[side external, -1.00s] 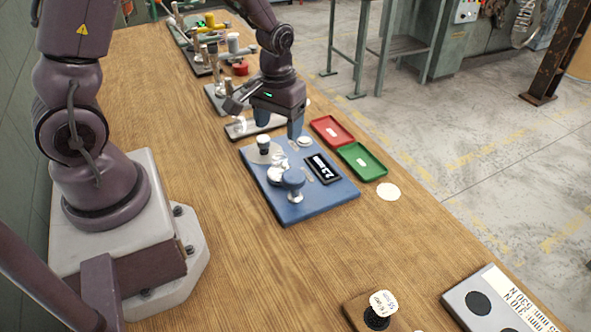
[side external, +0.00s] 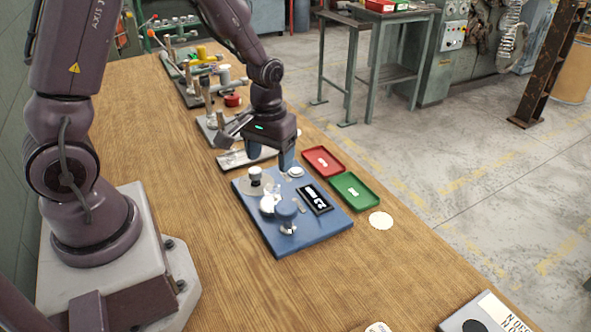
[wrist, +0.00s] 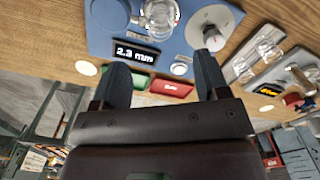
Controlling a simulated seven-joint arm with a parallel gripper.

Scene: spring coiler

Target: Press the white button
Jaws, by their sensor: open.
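The white button (side external: 295,171) is a small round cap at the far edge of the blue coiler plate (side external: 310,236), near the display (side external: 315,199). In the wrist view the white button (wrist: 180,69) lies between the fingers, nearer the right one, and the display (wrist: 137,54) reads 2.3 mm. My gripper (side external: 270,160) is open and empty, with one finger close beside the button in the side view. The wrist view shows both fingertips of my gripper (wrist: 161,62) spread apart. I cannot tell the exact height of the fingers above the plate.
A dark-topped knob (side external: 255,175) and a blue knob (side external: 286,211) rise from the plate. A red tray (side external: 323,161) and a green tray (side external: 350,192) lie beside it. A pale disc (side external: 381,220) lies on the wooden table. Other fixtures stand behind my gripper.

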